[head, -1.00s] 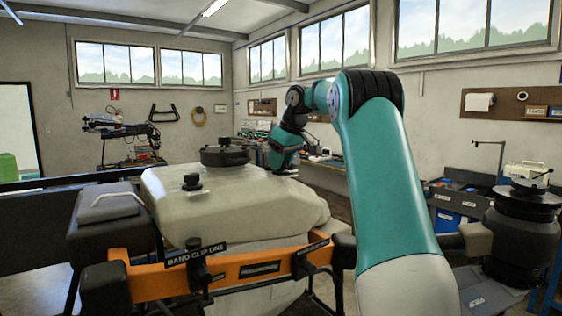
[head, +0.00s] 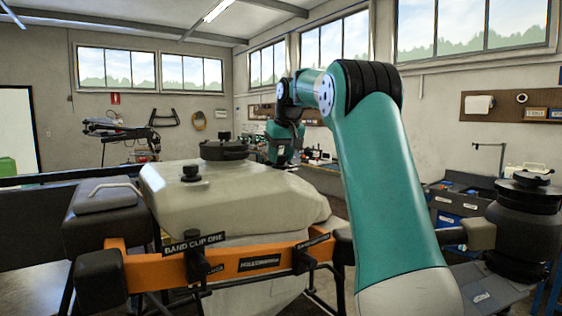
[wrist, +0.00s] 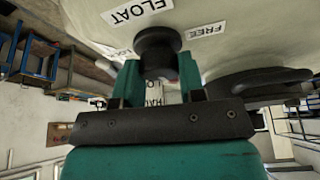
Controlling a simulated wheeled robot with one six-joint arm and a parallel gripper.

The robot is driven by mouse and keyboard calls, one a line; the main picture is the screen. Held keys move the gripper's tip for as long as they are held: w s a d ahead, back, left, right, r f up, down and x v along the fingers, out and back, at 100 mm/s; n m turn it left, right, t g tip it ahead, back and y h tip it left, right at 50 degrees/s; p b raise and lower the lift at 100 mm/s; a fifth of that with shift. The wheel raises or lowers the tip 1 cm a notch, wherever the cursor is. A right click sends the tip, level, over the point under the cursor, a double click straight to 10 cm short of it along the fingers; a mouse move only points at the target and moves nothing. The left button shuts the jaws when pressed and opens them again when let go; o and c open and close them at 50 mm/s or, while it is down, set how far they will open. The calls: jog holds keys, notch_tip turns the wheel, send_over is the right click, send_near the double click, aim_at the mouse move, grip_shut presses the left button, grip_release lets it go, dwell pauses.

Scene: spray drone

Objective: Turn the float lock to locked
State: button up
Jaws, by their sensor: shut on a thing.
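The float lock is a round black knob (wrist: 158,50) on the pale tank (wrist: 225,40), beside a FLOAT label (wrist: 140,10) and a FREE label (wrist: 206,30) in the wrist view. My gripper (wrist: 160,82) has its two teal fingers on either side of the knob's lower part and is shut on it. Another label between the fingers is partly hidden. In the head view my gripper (head: 284,162) is at the far right side of the pale tank (head: 230,195); the knob is hidden there.
A large black lid (head: 224,150) stands close to my gripper, and it shows in the wrist view (wrist: 258,84). A small black cap (head: 190,173) is nearer. An orange bar (head: 235,267) with a BAND CLIP ONE label crosses the front. A black rotor unit (head: 525,225) is at right.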

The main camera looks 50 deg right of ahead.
jog(key=m, duration=0.2)
jog(key=shift+a+r+m+h, duration=0.1)
jog(key=shift+m+h, duration=0.3)
jog(key=m+g+p, duration=0.1)
jog(key=m+p, duration=0.1)
jog(key=shift+r+m+h, duration=0.15)
jog(key=shift+m+h, duration=0.25)
jog(key=m+g+p, duration=0.1)
jog(key=m+p, duration=0.1)
jog(key=p, duration=0.1)
jog(key=shift+m+h, duration=0.3)
jog(key=shift+m, duration=0.1)
jog(key=shift+m+g+p, duration=0.3)
jog(key=shift+m+p, duration=0.5)
jog(key=shift+p, duration=0.05)
jog(key=shift+f, duration=0.2)
jog(key=o, duration=0.9)
jog(key=shift+o, duration=0.2)
jog(key=shift+f, duration=0.1)
